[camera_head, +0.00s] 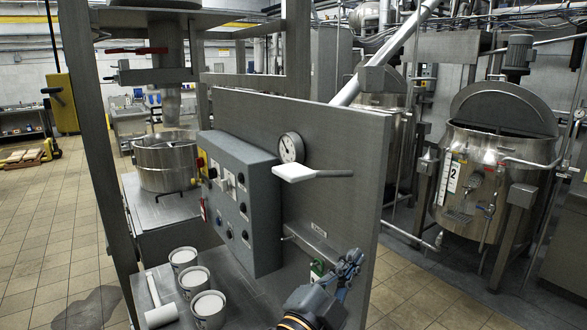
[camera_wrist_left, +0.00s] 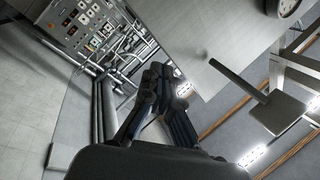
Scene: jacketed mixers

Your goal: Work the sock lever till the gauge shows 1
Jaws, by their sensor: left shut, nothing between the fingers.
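A round white dial gauge (camera_head: 292,147) is on the upright grey panel; its needle reading is too small to make out. Its edge also shows in the left wrist view (camera_wrist_left: 284,6). A red-handled lever (camera_head: 138,50) sits on the frame at upper left, close to a hanging grey sock (camera_head: 171,104) above a steel pot. I take this for the sock lever, but cannot be sure. My left gripper (camera_head: 354,262) is low in front of the panel, well apart from the lever. It is shut and empty; its fingers (camera_wrist_left: 164,76) show in the left wrist view. My right gripper is out of view.
A white block with a grey rod (camera_head: 296,172) juts from the panel below the gauge. A grey control box (camera_head: 237,200) is to its left. White tubs (camera_head: 208,306) and a mallet (camera_head: 159,312) are on the lower shelf. Jacketed mixers (camera_head: 491,185) stand at right.

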